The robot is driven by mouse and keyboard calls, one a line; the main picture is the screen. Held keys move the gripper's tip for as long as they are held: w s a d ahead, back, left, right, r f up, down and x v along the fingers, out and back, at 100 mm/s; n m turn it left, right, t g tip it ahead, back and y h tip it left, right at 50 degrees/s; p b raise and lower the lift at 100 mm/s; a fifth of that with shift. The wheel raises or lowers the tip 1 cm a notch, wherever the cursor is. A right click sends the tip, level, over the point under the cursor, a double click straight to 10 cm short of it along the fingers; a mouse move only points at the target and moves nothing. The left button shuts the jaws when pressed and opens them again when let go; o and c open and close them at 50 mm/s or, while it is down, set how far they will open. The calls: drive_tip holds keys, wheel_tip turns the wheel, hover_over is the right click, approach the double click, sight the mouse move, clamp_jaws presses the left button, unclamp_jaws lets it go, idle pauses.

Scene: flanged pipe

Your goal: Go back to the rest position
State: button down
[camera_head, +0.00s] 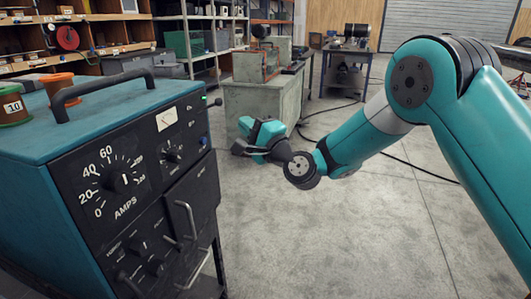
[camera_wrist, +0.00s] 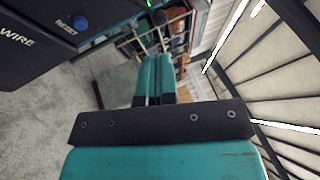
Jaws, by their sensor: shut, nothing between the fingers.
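My gripper (camera_head: 250,143) is at the end of my teal arm, out over the concrete floor to the right of the welding machine (camera_head: 120,170). It is shut and holds nothing. In the wrist view my gripper (camera_wrist: 154,82) shows teal and dark parts, with no object at its tip. The welding machine's dark panel (camera_wrist: 50,30) fills the upper left of the wrist view.
Spools (camera_head: 58,84) sit on the machine's top. A grey-green cabinet (camera_head: 255,100) stands behind my gripper. A blue table (camera_head: 347,62) with machinery stands farther back. Shelves line the back left. Black cables cross the floor. The floor at front centre is clear.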

drive_tip(key=b+v, duration=0.3)
drive_tip(key=v, duration=0.2)
drive_tip(key=s+a+r+n+g+p, duration=0.1)
drive_tip(key=s+r+n+g+p, duration=0.5)
drive_tip(key=s+n+g, duration=0.45)
drive_tip(key=s+d+n+g+h+p, duration=0.2)
drive_tip(key=s+d+n+h, duration=0.2)
drive_tip(key=s+d, duration=0.4)
drive_tip(key=s+d+n+g+h+p, duration=0.2)
drive_tip(key=s+d+h, duration=0.4)
drive_tip(key=s, duration=0.9)
drive_tip(key=shift+s+d+n+g, duration=0.35)
drive_tip(key=shift+d+n+g, duration=0.1)
drive_tip(key=shift+d+n, duration=0.6)
